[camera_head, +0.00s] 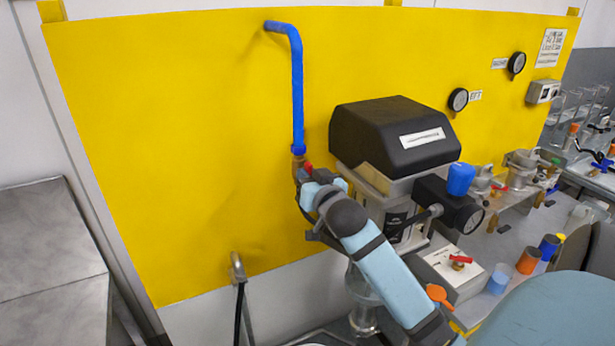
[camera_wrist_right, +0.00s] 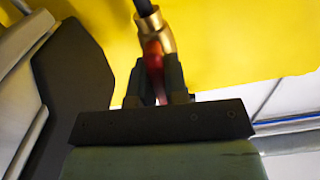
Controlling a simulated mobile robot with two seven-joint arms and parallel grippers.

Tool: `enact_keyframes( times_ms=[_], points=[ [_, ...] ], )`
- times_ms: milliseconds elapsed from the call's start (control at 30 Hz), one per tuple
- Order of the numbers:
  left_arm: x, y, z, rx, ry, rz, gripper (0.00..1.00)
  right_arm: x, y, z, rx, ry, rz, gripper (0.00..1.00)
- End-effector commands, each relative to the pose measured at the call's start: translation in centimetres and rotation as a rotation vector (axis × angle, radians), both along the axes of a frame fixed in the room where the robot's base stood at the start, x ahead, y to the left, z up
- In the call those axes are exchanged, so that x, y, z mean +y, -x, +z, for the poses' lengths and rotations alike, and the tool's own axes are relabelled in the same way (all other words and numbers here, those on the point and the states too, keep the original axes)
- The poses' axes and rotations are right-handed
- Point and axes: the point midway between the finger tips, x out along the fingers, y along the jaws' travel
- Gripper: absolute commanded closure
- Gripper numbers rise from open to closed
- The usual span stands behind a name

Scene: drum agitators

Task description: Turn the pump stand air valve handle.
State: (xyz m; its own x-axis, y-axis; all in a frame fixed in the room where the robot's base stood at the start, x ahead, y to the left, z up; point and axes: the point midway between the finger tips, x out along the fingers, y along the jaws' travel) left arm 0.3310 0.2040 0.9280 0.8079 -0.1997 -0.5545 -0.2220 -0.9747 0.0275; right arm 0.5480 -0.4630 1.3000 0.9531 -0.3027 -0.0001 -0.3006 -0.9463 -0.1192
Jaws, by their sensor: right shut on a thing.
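The pump stand air valve is a brass body (camera_wrist_right: 153,34) at the lower end of a blue pipe (camera_head: 297,95) on the yellow panel. Its red handle (camera_head: 308,168) shows just above my right gripper (camera_head: 304,178) in the head view. In the right wrist view, the red handle (camera_wrist_right: 153,57) sits between the two dark fingers of my right gripper (camera_wrist_right: 155,78), which is shut on it. The fingers hide the lower part of the handle. My left gripper is not in view.
A black-topped pump unit (camera_head: 385,125) stands close to the right of the valve. A box with a red lever (camera_head: 460,262) and several coloured cups (camera_head: 528,260) are on the bench at right. The yellow panel (camera_head: 180,130) left of the pipe is clear.

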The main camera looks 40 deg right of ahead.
Motion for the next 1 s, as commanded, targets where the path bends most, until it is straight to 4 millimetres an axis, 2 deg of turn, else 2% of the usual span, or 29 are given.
enact_keyframes(
  times_ms=[300, 833, 867, 900, 967, 1000],
  points=[
    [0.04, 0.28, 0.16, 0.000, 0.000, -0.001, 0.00, 0.00, 0.00, 0.01, 0.035, 0.111, 0.001, 1.00],
    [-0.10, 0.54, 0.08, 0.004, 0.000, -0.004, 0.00, -0.01, 0.00, 0.01, 0.042, 0.132, 0.000, 1.00],
    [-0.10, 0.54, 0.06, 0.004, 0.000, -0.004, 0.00, -0.01, 0.00, 0.01, 0.042, 0.132, 0.000, 0.82],
    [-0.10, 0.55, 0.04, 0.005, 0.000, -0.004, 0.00, -0.01, 0.00, 0.01, 0.042, 0.132, 0.000, 0.72],
    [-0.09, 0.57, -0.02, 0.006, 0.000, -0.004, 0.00, -0.01, 0.00, 0.00, 0.041, 0.131, 0.000, 0.61],
    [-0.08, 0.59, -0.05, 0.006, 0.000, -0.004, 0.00, -0.01, 0.00, 0.01, 0.041, 0.131, 0.000, 0.61]
  ],
)
